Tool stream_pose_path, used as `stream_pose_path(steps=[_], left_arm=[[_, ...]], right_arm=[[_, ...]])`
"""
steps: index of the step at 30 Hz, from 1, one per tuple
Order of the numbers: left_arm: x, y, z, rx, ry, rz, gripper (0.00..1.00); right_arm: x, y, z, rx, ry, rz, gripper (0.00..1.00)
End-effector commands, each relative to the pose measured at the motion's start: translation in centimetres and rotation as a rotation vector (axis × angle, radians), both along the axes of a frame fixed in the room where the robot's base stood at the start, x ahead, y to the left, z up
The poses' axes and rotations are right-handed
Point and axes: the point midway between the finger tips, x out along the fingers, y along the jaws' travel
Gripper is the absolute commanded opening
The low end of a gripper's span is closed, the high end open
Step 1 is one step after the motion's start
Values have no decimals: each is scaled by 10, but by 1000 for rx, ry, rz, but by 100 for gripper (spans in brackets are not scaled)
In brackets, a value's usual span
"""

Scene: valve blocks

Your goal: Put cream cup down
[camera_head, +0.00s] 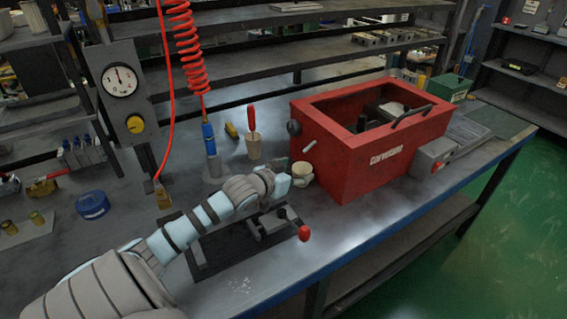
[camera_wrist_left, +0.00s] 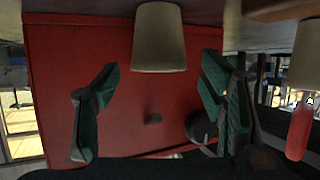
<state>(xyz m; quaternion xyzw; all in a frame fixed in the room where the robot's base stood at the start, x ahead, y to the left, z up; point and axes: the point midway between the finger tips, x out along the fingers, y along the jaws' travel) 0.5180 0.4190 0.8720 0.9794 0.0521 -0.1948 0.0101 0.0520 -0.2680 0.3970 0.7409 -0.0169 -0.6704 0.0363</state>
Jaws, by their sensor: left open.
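The cream cup (camera_head: 301,169) is beside the left wall of the red box, at the end of my left arm in the head view. In the left wrist view, where the scene looks upside down, the cream cup (camera_wrist_left: 158,38) shows at the top middle, against the bench surface. My left gripper (camera_wrist_left: 160,100) is open, with its two dark green fingers spread wide and a clear gap between each finger and the cup. In the head view my left gripper (camera_head: 287,182) is small and partly hidden. My right gripper is not in view.
The red box (camera_head: 352,171) stands close behind the cup. A beige cup with a red-handled tool (camera_head: 253,148) stands to the left. A black fixture with a red knob (camera_head: 304,233) lies in front. A blue tin (camera_head: 92,204) is at the left.

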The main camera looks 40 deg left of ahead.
Motion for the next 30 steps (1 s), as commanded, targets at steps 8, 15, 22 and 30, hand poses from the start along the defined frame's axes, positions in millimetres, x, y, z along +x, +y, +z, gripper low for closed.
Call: stream_pose_path(steps=[8, 15, 22, 30], left_arm=[[-63, -7, 32, 9, 7, -4, 64], [-74, -9, 32, -2, 1, -4, 64], [-74, -8, 32, -1, 1, -2, 64], [-69, -6, 40, 30, -16, -12, 64]], right_arm=[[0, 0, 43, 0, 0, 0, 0], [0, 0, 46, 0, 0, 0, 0], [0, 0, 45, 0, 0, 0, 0], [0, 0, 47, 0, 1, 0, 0]])
